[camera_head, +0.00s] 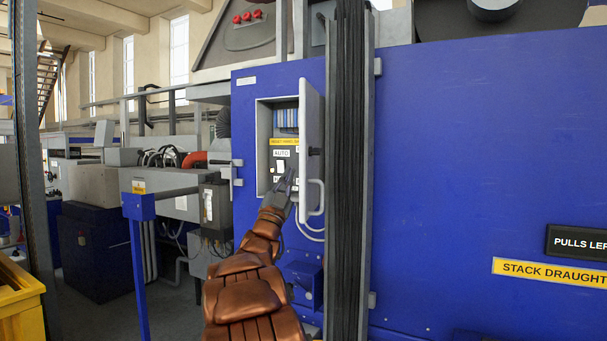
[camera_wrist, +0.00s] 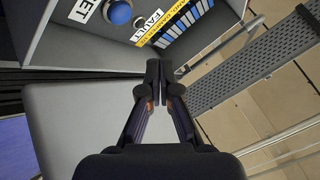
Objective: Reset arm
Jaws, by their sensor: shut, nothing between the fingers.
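My gripper (camera_head: 289,180) is shut and empty, at the end of my brown segmented arm. In the head view it is in front of the lower part of an open grey control box (camera_head: 262,108) on the blue machine and hides some of the panel. In the wrist view the fingertips (camera_wrist: 158,72) are together, and the box (camera_wrist: 85,52) fills the upper left. A round blue button (camera_wrist: 121,13) shows beside a label ending in "ET" and a "FAULT" label (camera_wrist: 148,27). I cannot tell whether the fingertips touch anything.
The box's grey door (camera_head: 311,110) stands open just right of my gripper, with a handle (camera_head: 317,198). A dark ribbed vertical column (camera_head: 348,170) is right of it. A blue post and rail (camera_head: 138,208) stand at left. A yellow bin (camera_head: 20,305) is at lower left.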

